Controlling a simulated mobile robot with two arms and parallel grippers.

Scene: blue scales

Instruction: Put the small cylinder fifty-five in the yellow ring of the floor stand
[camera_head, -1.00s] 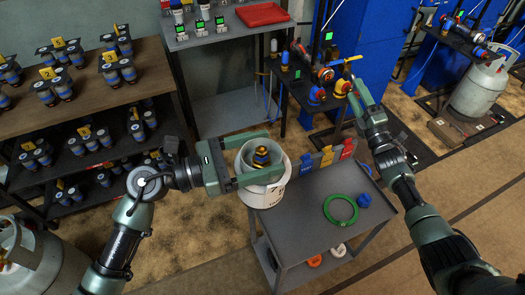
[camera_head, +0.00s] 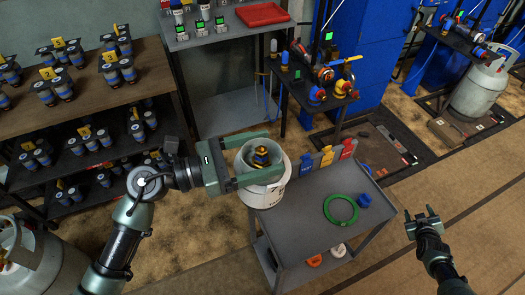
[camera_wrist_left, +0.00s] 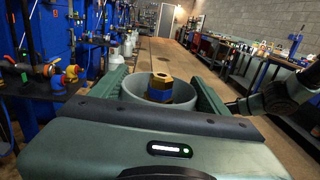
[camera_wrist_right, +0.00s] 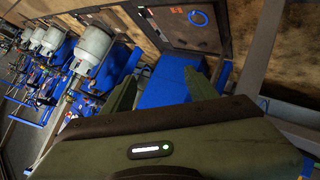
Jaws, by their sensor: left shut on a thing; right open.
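My left gripper (camera_head: 268,158) is shut on a small white cylinder (camera_head: 263,196) with a grey collar and a brass and blue valve. The cylinder is upright, over the back left of the grey trolley (camera_head: 307,238). Its label is mostly hidden; I cannot read its number. The left wrist view shows its grey collar (camera_wrist_left: 160,90) between the fingers. My right gripper (camera_head: 420,212) is open and empty, right of the trolley. A dark floor stand (camera_head: 368,150) lies behind the trolley, partly hidden. I cannot make out a yellow ring on it.
A green ring (camera_head: 341,210) and a blue cap (camera_head: 363,201) lie on the trolley. Blue, yellow and red tags (camera_head: 327,159) stand at its back edge. A valve table (camera_head: 315,85) stands behind, and a shelf (camera_head: 80,90) of valves at left. Open floor lies at right.

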